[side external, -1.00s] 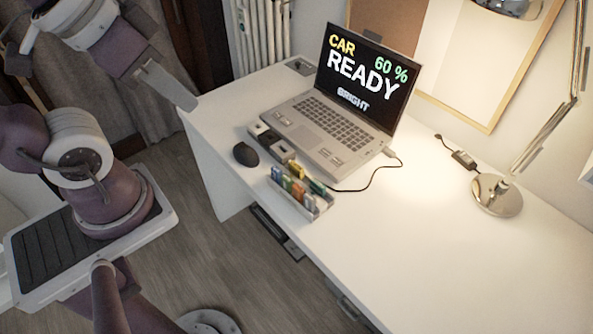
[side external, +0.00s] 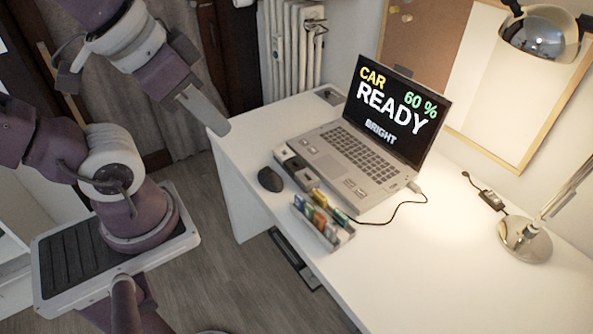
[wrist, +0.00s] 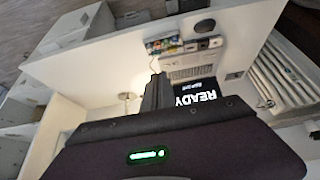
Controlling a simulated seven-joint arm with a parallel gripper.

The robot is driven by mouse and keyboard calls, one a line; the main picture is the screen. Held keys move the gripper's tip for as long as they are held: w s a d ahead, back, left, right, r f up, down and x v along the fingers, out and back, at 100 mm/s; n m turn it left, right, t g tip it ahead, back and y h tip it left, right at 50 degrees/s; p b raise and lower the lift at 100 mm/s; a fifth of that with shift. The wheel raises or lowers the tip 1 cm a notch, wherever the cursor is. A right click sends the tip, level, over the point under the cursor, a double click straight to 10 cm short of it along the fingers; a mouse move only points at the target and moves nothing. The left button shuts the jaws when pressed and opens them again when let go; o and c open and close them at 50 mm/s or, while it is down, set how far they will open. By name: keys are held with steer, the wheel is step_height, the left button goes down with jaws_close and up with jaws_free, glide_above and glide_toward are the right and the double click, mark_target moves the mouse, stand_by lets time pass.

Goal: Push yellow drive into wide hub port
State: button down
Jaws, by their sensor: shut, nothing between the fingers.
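My gripper (side external: 208,112) is shut and empty, held in the air near the left end of the desk, well apart from the hub and drives. Its dark fingers show in the wrist view (wrist: 154,92). The hub (side external: 298,166) is a low dark-and-grey strip along the laptop's left side. Beside its near end is a drive holder (side external: 331,242) with several coloured drives standing in it. A small yellow drive (side external: 319,198) shows between the hub end and the holder; I cannot tell which it sits in. The wide port is too small to make out.
An open laptop (side external: 355,165) reads "CAR READY 60 %". A black mouse (side external: 270,180) lies left of the hub. A cable (side external: 385,219) runs from the laptop's right side. A lamp base (side external: 525,240) stands at right. The white desk's front right (side external: 420,280) is clear.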

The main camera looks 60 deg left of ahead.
stand_by(0.3)
steer(key=c, duration=1.3)
jaws_free()
steer(key=m+g, duration=0.6)
steer(key=m, duration=1.1)
glide_above(320, 194)
steer(key=f, duration=2.8)
steer(key=shift+w+f, duration=0.2)
steer(key=shift+f, duration=0.1)
steer(key=f, duration=0.7)
steer(key=shift+s+f, duration=0.1)
steer(key=shift+s, duration=0.1)
